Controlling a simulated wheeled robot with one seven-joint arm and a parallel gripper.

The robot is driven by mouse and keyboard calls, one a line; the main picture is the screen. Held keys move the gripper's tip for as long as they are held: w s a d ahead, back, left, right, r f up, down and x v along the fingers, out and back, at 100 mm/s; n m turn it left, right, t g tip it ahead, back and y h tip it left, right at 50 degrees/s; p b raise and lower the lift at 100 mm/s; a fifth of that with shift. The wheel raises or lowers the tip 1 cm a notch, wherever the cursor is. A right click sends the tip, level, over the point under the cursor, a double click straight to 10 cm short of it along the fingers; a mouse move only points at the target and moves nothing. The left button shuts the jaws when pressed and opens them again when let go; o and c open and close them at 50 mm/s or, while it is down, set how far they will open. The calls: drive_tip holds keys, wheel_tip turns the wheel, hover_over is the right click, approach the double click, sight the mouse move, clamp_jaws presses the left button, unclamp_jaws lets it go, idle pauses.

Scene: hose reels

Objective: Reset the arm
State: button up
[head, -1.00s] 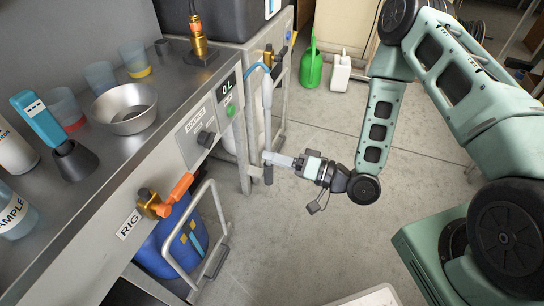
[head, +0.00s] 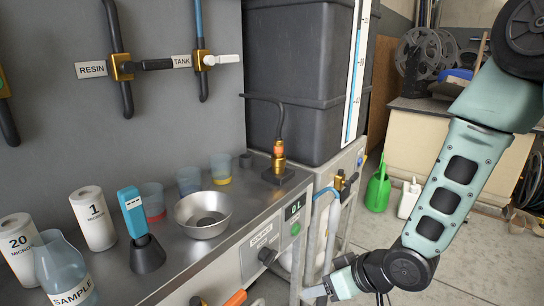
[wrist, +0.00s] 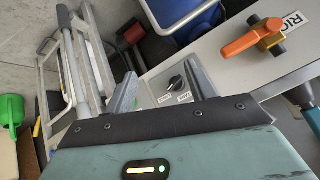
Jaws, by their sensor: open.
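My gripper (head: 318,291) is low in the head view, in front of the steel bench's right end, with its fingers pointing left. The bottom edge of the picture cuts off part of it. My green arm comes down to it from the upper right. In the wrist view my gripper (wrist: 160,86) shows two grey fingers spread apart with nothing between them. Beyond them is the bench front with a black selector knob (wrist: 177,83). An orange-handled valve (wrist: 252,40) marked RIG is to the right. I see no contact with either.
The steel bench (head: 250,213) holds a metal bowl (head: 204,211), several cups, a blue meter (head: 133,212) and a sample beaker (head: 66,272). A dark tank (head: 297,80) stands behind. A green watering can (head: 378,190) and white jug (head: 409,198) stand on the floor.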

drive_tip(key=s+d+r+n+g+h, duration=0.1)
drive_tip(key=s+r+g+h, duration=0.15)
drive_tip(key=s+r, duration=0.6)
drive_tip(key=s+d+r+n+g+h, duration=0.15)
drive_tip(key=s+r+h, duration=0.35)
drive_tip(key=s, duration=0.7)
wheel_tip(320, 180, up, 22)
drive_tip(key=m+y+p, duration=0.1)
drive_tip(key=p, duration=1.9)
drive_tip(key=shift+w+d+f+g, duration=0.2)
drive_tip(key=shift+w+f+g, duration=0.05)
drive_tip(key=shift+g, duration=0.15)
